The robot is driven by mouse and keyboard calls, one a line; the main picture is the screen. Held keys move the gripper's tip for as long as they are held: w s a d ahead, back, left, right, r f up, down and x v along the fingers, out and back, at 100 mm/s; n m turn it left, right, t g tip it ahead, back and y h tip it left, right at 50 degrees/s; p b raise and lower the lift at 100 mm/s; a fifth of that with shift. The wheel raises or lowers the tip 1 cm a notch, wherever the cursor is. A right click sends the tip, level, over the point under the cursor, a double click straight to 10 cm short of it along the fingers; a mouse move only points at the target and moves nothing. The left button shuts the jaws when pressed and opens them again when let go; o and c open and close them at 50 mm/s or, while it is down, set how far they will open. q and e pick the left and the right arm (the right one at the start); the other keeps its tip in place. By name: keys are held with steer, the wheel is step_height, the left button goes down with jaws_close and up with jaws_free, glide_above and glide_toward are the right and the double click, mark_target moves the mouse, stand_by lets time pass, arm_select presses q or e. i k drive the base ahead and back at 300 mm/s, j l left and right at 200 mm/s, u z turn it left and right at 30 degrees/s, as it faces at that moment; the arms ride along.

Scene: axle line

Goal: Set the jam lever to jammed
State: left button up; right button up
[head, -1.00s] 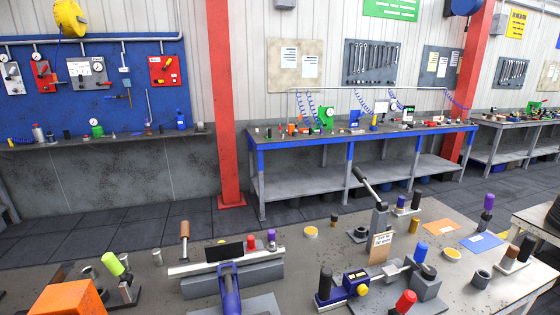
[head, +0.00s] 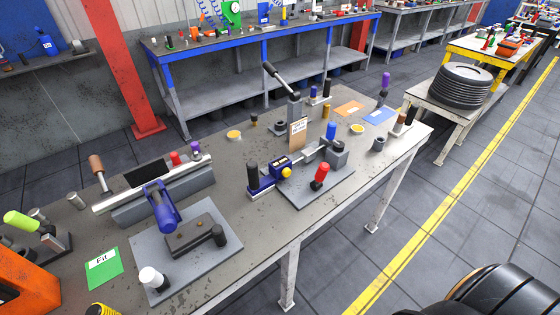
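No part is clearly labelled as the jam lever, so I cannot tell for sure which one it is. A black-handled lever (head: 277,76) on a grey post (head: 295,108) leans up to the left at the back of the workbench. A tan tag (head: 298,132) hangs in front of the post; its writing is too small to read. A green-handled lever (head: 20,221) tilts up to the left at the bench's left end. Neither gripper is in view.
The workbench (head: 225,165) also holds a blue clamp-like part (head: 162,205), a green "Fit" card (head: 102,268) and an orange block (head: 22,283). Tyres (head: 462,86) are stacked on a cart at right. Dark rounded shapes (head: 495,292) fill the lower right. Floor beyond the yellow line is clear.

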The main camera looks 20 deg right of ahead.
mark_target(323, 169)
steer(key=k+j+z, duration=0.1)
steer(key=j, duration=0.3)
steer(key=k+j, duration=0.2)
steer(key=j, duration=0.25)
steer(key=k+j+z, duration=0.15)
steer(key=j, duration=0.25)
steer(key=k+j, duration=0.2)
steer(key=j, duration=0.15)
steer(key=j+z, duration=0.05)
